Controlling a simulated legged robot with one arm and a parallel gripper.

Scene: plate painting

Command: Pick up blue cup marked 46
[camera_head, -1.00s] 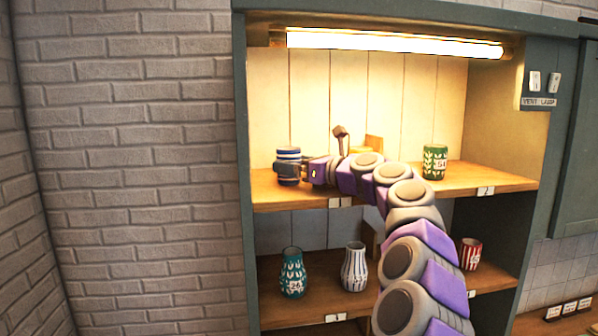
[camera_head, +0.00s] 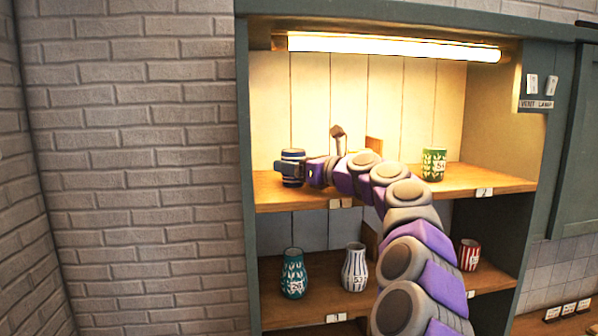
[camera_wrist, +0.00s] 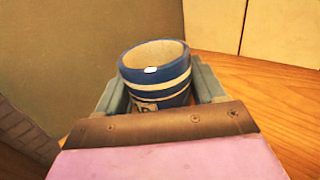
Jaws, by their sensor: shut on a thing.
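The blue cup (camera_head: 292,155) with white bands is at the left end of the upper shelf (camera_head: 400,185). It also shows in the wrist view (camera_wrist: 160,72), upright with its open rim up and part of a label at its lower front; the number cannot be read fully. My gripper (camera_head: 290,168) is shut on the cup, with one finger on each side in the wrist view (camera_wrist: 160,92). The cup's base is hidden by my gripper in the wrist view, so I cannot tell if it touches the shelf.
A green cup (camera_head: 433,164) stands at the right on the upper shelf. The lower shelf holds a teal vase (camera_head: 293,273), a striped vase (camera_head: 355,267) and a red striped cup (camera_head: 469,254). The cabinet's left side wall (camera_wrist: 95,45) is close to the held cup.

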